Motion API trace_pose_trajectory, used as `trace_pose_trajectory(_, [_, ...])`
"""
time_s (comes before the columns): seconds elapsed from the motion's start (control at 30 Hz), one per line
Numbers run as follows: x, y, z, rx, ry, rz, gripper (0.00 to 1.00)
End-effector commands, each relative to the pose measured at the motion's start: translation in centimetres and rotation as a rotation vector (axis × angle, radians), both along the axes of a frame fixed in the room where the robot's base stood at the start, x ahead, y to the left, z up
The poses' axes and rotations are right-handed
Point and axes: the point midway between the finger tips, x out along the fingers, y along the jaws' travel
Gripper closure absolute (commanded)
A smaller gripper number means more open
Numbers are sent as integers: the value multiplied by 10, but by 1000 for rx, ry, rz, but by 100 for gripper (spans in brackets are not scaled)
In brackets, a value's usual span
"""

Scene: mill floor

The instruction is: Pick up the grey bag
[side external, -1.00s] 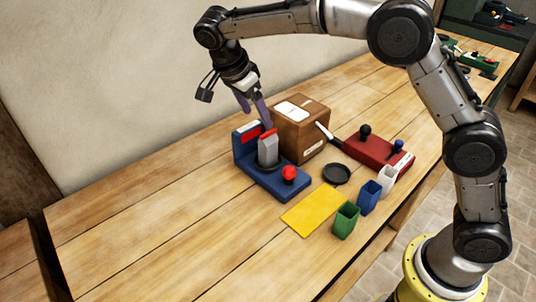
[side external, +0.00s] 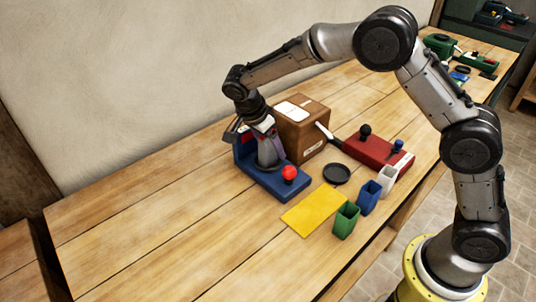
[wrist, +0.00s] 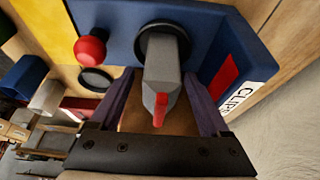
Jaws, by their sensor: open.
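The grey bag (wrist: 162,75), with a red strip along its top, stands on a round black pad on the blue clip station (wrist: 210,30). In the side view the bag (side external: 268,156) is mostly hidden by my wrist. My gripper (wrist: 158,78) is open, and its two purple-grey fingers lie on either side of the bag in the wrist view, with a gap showing at each side. In the side view my gripper (side external: 264,150) is down at the bag, in front of the station's upright back.
A red button (side external: 289,173) is on the station's front. A brown box (side external: 302,135) stands close on the right. The left table is clear.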

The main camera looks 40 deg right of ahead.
Motion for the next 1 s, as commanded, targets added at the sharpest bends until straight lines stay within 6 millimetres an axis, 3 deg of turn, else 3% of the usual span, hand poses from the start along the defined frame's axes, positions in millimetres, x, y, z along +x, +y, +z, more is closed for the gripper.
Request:
trace_pose_trajectory(0.13, [0, -5, -14, 0, 0, 0, 20])
trace_pose_trajectory(0.4, [0, -6, -16, 0, -1, 0, 20])
trace_pose_trajectory(0.83, [0, -6, -16, 0, -1, 0, 97])
trace_pose_trajectory(1.0, [1, -6, -15, 0, -2, 0, 100])
